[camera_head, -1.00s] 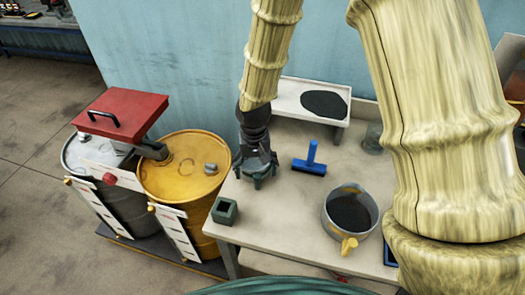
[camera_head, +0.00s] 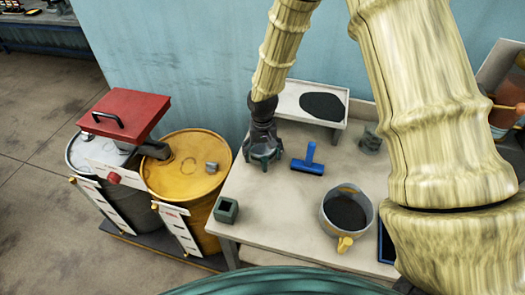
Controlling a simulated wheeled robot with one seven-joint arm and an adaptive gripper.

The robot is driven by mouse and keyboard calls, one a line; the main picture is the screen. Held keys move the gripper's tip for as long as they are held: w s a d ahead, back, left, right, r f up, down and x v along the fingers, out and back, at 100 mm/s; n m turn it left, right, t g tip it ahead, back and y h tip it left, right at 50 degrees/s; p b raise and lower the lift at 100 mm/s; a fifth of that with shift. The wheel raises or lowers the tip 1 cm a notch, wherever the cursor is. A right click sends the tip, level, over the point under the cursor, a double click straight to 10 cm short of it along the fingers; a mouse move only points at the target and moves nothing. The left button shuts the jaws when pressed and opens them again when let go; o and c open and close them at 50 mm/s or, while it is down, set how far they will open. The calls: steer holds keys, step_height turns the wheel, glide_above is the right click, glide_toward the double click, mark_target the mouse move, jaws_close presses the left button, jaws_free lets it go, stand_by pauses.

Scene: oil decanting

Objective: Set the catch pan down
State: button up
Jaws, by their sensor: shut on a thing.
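My gripper (camera_head: 264,160) points down over the left part of the workbench, its fingers near the bench top. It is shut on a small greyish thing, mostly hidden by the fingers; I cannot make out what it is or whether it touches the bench. A round grey pan (camera_head: 329,224) with a yellow spout or handle and dark contents stands on the bench to the right, apart from my gripper. A pale rectangular tray (camera_head: 289,99) with a dark pool stands at the back by the wall. I cannot tell for sure which is the catch pan.
A blue T-shaped tool (camera_head: 308,160) lies right of my gripper. A small green open box (camera_head: 226,209) sits at the bench's (camera_head: 275,222) left edge. A yellow drum (camera_head: 186,165) and a grey drum under a red cover (camera_head: 124,108) stand left. A jar (camera_head: 370,140) stands behind the pan.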

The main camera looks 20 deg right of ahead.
steer(key=o, duration=1)
steer(key=shift+f, duration=0.1)
steer(key=shift+r, duration=0.25)
step_height(320, 180, up, 12)
steer(key=b, duration=0.3)
steer(key=shift+b, duration=0.3)
steer(key=shift+f, duration=0.1)
